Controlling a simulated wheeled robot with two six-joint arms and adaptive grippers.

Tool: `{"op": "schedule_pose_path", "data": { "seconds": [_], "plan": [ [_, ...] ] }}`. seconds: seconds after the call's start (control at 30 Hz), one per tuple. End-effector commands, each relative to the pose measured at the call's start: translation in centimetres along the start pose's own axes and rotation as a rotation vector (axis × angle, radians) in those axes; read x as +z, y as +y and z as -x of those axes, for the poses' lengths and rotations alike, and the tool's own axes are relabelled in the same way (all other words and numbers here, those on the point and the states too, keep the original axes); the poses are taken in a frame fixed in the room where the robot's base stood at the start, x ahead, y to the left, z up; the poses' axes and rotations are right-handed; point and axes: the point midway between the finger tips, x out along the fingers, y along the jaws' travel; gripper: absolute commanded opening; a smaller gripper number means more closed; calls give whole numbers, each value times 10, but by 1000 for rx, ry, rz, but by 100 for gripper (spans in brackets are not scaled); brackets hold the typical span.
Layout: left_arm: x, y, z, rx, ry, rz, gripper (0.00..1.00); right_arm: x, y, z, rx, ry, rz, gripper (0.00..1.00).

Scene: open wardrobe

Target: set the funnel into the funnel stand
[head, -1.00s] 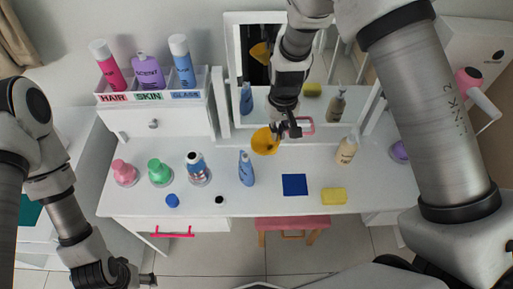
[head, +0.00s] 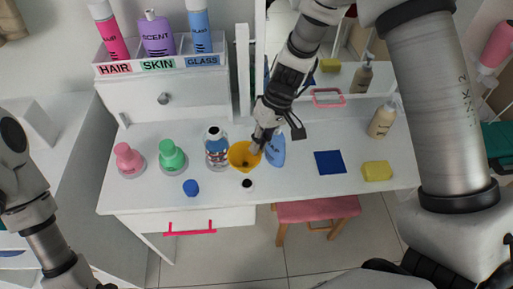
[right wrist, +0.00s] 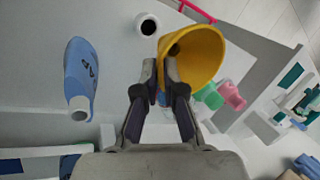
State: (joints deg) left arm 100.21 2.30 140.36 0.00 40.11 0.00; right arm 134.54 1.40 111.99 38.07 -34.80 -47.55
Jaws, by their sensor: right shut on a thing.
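My right gripper (head: 259,143) is shut on the rim of the yellow funnel (head: 240,157) and holds it over the white table. The wide mouth of the funnel faces up in the head view; the right wrist view shows the funnel (right wrist: 205,52) at the fingertips (right wrist: 165,70). A small white round holder with a dark opening (head: 247,184), which looks like the funnel stand, is just in front of the funnel. It also shows beside the funnel in the right wrist view (right wrist: 147,25). My left gripper is outside the head view.
A clear bottle (head: 216,152) stands close left of the funnel, and a blue refill pouch or bottle (head: 275,150) close right. A blue cap (head: 190,187), green bottle (head: 172,157) and pink bottle (head: 128,159) are further left. A blue cloth (head: 330,162) and yellow sponge (head: 377,171) lie right.

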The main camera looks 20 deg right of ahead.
Motion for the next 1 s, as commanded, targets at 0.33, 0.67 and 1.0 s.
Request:
{"op": "schedule_pose_path", "data": {
  "seconds": [0.33,0.67,1.0],
  "plan": [
    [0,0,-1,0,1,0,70,0,0,-1,-27,0,-1,0],
    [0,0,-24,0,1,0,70,-1,9,-21,-29,0,1,0],
    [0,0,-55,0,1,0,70,-1,22,-53,-29,1,2,0]
  ]
}}
